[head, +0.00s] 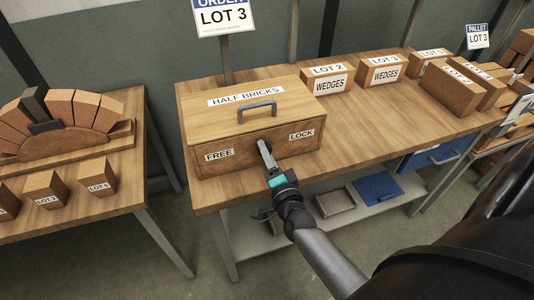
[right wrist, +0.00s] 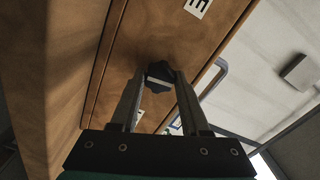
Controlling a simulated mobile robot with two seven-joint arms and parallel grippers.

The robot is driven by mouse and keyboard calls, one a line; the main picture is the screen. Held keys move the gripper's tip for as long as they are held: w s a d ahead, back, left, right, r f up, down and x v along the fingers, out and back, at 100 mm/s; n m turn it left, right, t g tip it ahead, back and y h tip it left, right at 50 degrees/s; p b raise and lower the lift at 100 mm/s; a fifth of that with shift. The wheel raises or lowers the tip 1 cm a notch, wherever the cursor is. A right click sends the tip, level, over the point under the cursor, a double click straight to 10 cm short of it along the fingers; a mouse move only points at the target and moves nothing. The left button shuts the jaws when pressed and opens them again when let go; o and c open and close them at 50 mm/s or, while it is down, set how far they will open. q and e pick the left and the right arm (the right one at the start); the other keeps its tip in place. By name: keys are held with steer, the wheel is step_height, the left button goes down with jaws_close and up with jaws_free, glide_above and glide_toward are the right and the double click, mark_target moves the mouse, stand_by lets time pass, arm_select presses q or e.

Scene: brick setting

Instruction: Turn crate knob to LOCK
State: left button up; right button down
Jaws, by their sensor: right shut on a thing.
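The wooden crate (head: 240,103) labelled HALF BRICKS stands closed on the table, with a grey handle (head: 257,109) on its lid. Its front carries a FREE label (head: 219,154) at left and a LOCK label (head: 301,135) at right. My right gripper (head: 264,147) reaches the crate front between the labels and hides the knob there. In the right wrist view the dark knob (right wrist: 160,74) sits between the two fingers of my right gripper (right wrist: 159,82), which is shut on it. Which label the knob points to is hard to tell. My left gripper is not in view.
LOT 2 wedges (head: 328,82) and LOT 3 wedges (head: 382,74) boxes stand right of the crate. An order sign (head: 222,17) rises behind it. A brick arch (head: 65,120) stands on the left table. A blue tray (head: 377,188) lies on the shelf below.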

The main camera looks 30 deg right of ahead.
steer(key=shift+m, duration=0.5)
steer(key=shift+c, duration=1.9)
jaws_free()
steer(key=v, duration=1.5)
steer(key=shift+s, duration=0.2)
steer(key=shift+d, duration=0.1)
